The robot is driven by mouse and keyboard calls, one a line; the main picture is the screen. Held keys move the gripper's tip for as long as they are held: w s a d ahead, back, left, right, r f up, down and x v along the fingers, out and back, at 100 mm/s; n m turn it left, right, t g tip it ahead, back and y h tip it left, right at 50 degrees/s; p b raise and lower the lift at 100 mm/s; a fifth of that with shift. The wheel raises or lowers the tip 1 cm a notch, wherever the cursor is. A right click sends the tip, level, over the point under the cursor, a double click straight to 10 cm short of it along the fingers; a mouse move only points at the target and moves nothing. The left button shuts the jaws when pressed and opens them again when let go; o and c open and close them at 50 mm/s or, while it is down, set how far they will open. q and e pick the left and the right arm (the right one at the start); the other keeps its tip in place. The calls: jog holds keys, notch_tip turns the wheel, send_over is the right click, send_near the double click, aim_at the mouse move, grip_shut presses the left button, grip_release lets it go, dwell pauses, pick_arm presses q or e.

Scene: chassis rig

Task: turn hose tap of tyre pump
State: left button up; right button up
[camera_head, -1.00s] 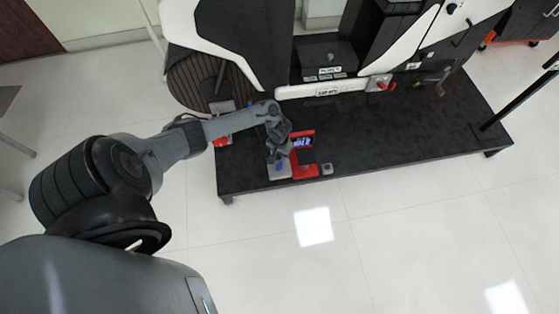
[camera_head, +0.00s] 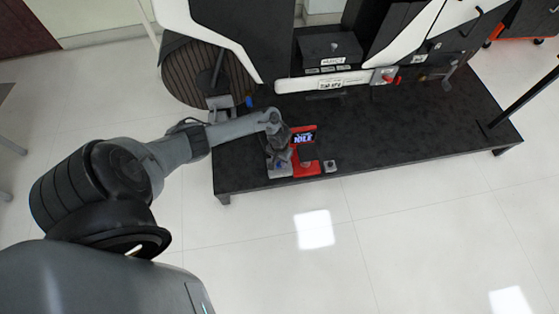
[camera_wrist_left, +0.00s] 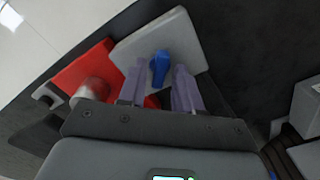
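The tyre pump (camera_head: 306,168) is red with a lit display on top and stands on the dark platform. It also shows in the left wrist view as a red body (camera_wrist_left: 82,72) with a grey block (camera_wrist_left: 190,38) beside it. The blue hose tap (camera_wrist_left: 159,68) sits on that grey block. My left gripper (camera_wrist_left: 159,74) is open, with one finger on each side of the tap; I cannot tell whether they touch it. In the head view my left gripper (camera_head: 279,160) covers the tap. My right gripper is not in view.
The black platform (camera_head: 400,130) has clear room right of the pump. A white-and-black chassis rig (camera_head: 330,50) rises behind it, with a red switch (camera_head: 391,80) on its front rail. A grey bracket with a blue part (camera_head: 248,101) stands near my left forearm.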

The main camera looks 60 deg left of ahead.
pick_arm(q)
grip_shut()
jog(key=shift+r+p, duration=0.1)
jog(key=shift+p, duration=0.45)
jog(key=n+p, duration=0.3)
jog(key=p, duration=0.2)
jog(key=shift+d+r, duration=0.15)
jog(key=n+p, duration=0.2)
jog(key=shift+n, duration=0.3)
jog(key=shift+f+n+p, duration=0.25)
jog(key=shift+n+p, duration=0.3)
jog(key=shift+n, duration=0.55)
jog(key=shift+o, duration=1)
grip_release()
